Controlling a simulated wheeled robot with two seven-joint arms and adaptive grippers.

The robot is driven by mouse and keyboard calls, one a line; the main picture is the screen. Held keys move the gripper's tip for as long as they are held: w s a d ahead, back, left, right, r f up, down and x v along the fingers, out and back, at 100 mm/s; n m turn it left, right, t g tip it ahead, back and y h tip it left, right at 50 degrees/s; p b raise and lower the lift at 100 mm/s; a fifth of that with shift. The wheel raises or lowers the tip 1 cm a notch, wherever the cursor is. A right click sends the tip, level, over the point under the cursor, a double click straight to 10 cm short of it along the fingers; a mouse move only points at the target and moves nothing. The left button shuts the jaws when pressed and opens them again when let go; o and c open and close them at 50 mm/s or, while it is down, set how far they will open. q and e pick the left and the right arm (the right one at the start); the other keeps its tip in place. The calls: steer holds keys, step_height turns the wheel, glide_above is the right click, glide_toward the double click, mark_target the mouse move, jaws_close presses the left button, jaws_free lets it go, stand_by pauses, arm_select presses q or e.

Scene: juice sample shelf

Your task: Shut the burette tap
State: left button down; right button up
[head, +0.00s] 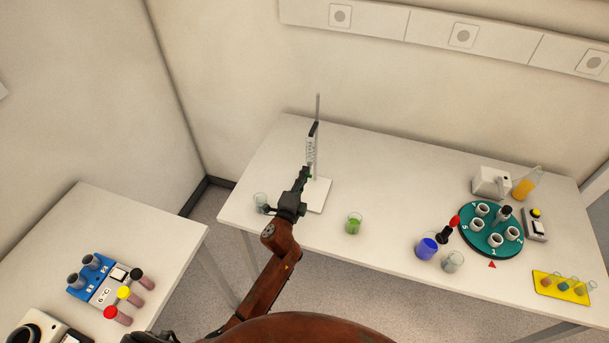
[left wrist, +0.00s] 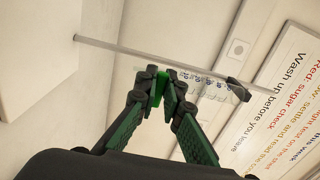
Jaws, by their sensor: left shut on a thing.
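The burette (head: 310,150) is clamped upright on a stand with a thin rod (head: 318,108) and a white base (head: 319,196), at the left of the long table. My left gripper (head: 304,174) reaches up to the burette's lower end. In the left wrist view, my left gripper (left wrist: 161,86) is shut on the green burette tap (left wrist: 157,92). The clear burette tube (left wrist: 213,87) with blue marks runs to the right from there. The fingers partly hide the tap, and I cannot tell how far it is turned. My right gripper is not in view.
A clear beaker (head: 261,202) stands left of my gripper, and a beaker with green liquid (head: 354,223) to the right. Further right are a blue cup (head: 427,248), a green round rack (head: 478,247) and a yellow tray (head: 548,288). A second table (head: 150,228) stands at left.

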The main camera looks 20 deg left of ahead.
arm_select(q)
steer(key=c, duration=2)
jaws_free()
steer(key=shift+c, duration=0.2)
steer(key=shift+s, duration=0.1)
steer(key=s, duration=1.1)
steer(key=shift+s+a, duration=0.25)
steer(key=shift+s, duration=0.15)
